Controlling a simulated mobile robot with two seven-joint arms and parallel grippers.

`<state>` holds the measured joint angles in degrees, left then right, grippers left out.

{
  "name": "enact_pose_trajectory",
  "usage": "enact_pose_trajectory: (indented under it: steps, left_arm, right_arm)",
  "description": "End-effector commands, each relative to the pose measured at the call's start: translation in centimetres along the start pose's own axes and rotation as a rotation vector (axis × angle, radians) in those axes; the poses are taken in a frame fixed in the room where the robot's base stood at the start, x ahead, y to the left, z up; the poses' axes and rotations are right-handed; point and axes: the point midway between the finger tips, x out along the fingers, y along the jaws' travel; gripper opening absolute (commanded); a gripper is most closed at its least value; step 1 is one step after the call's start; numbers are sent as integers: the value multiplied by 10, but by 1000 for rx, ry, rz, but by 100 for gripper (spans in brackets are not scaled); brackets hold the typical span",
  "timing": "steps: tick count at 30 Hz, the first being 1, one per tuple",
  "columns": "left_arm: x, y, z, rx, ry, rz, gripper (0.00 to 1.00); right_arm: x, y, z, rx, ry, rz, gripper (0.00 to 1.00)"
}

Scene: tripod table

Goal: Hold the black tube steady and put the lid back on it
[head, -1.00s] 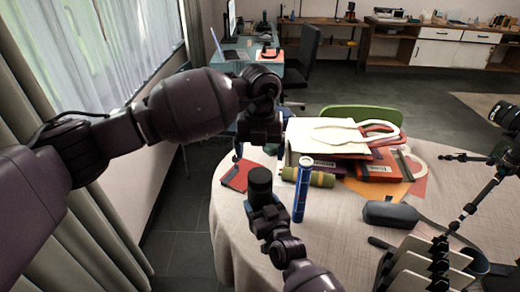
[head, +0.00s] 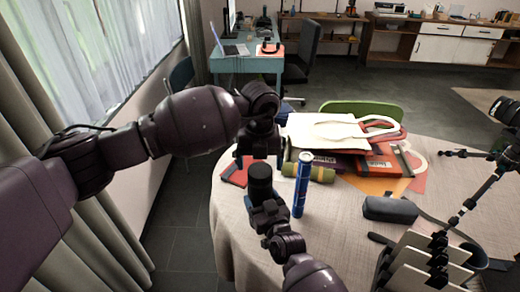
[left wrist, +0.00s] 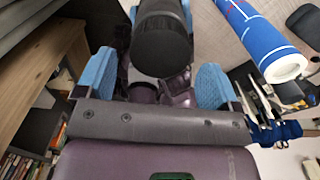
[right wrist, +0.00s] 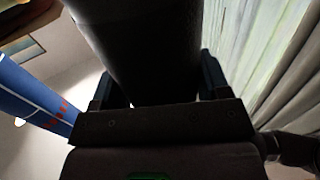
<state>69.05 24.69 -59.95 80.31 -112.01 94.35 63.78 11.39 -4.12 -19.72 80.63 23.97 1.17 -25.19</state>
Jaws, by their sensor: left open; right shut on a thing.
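The black tube (head: 261,190) is upright at the table's near left part, with a dark, rounded top end. It also shows in the right wrist view (right wrist: 145,45). My right gripper (head: 270,218) is shut on its lower part. My left gripper (head: 259,158) is open just above the tube, fingers pointing down. In the left wrist view, the tube's dark round end (left wrist: 161,50) lies between the open blue fingers, with gaps on both sides. I cannot make out a separate lid or tell whether that end is the lid.
A blue tube with a white top (head: 301,185) stands close to the right of the black tube. A dark case (head: 390,210) lies right. Tablecloth (head: 335,245) in front is clear.

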Motion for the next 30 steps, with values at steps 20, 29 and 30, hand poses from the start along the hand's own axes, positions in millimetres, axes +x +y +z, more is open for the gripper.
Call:
enact_pose_trajectory:
  steps: [20,29,30]
  left_arm:
    - [31,0,0,1,-1,0,86]
    - [30,0,0,0,-1,0,40]
    - [30,0,0,1,-1,0,38]
  right_arm:
    - [0,0,0,0,-1,0,3]
    - [0,0,0,1,-1,0,3]
    - [0,0,0,1,-1,0,3]
